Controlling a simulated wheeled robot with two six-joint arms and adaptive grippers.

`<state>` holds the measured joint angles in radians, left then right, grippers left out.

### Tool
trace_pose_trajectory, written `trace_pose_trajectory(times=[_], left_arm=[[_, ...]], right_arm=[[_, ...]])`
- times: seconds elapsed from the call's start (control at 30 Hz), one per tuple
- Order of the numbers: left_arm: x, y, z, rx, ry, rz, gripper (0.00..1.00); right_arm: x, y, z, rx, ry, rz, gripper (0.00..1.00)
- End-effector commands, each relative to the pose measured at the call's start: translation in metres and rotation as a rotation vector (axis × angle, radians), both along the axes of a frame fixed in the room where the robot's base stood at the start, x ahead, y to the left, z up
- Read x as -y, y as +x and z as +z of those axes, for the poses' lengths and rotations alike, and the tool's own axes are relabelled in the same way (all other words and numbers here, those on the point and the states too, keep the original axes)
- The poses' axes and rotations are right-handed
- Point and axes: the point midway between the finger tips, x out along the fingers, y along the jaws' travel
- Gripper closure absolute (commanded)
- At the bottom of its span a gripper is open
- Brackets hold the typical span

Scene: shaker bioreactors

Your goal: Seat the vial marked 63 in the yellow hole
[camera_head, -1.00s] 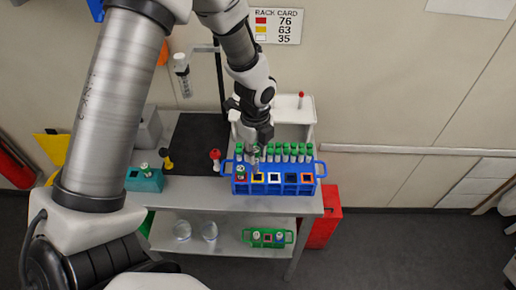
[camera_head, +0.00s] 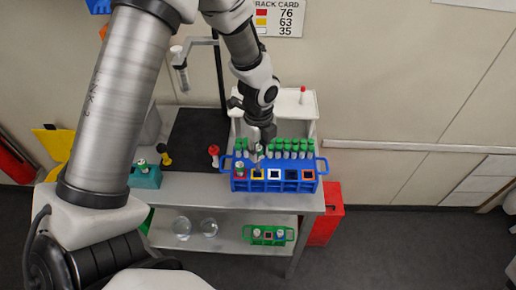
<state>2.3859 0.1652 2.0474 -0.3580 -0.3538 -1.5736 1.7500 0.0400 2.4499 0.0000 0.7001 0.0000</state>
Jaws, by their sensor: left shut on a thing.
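My left gripper (camera_head: 256,153) points down just above the yellow-framed hole (camera_head: 258,174) of the blue rack (camera_head: 275,186). It is shut on a small vial (camera_head: 257,156), mostly hidden by the fingers; its number is too small to read. I cannot tell whether the vial's lower end is inside the hole. A vial with a green cap (camera_head: 240,167) stands in the red-framed hole at the rack's left end. The white, black and orange-framed holes look empty. The rack card (camera_head: 277,18) on the wall pairs yellow with 63. My right gripper is not in view.
Several green-capped vials (camera_head: 290,147) stand in a row behind the blue rack. A teal holder (camera_head: 144,177), a yellow piece (camera_head: 166,157) and a red-topped piece (camera_head: 214,155) are to the left. A green rack (camera_head: 268,238) sits on the lower shelf.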

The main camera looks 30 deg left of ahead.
Motion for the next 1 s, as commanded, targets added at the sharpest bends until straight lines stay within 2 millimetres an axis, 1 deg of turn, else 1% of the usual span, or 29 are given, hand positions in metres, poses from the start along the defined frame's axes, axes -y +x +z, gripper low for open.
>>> trace_pose_trajectory(times=[0.13, 1.0], left_arm=[[0.000, 0.001, 0.000, -0.001, 0.000, 0.000, 0.94], [0.000, 0.001, -0.014, 0.000, 0.000, 0.000, 0.94]], right_arm=[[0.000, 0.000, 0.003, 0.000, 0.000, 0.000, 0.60], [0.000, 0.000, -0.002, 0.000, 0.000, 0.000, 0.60]])
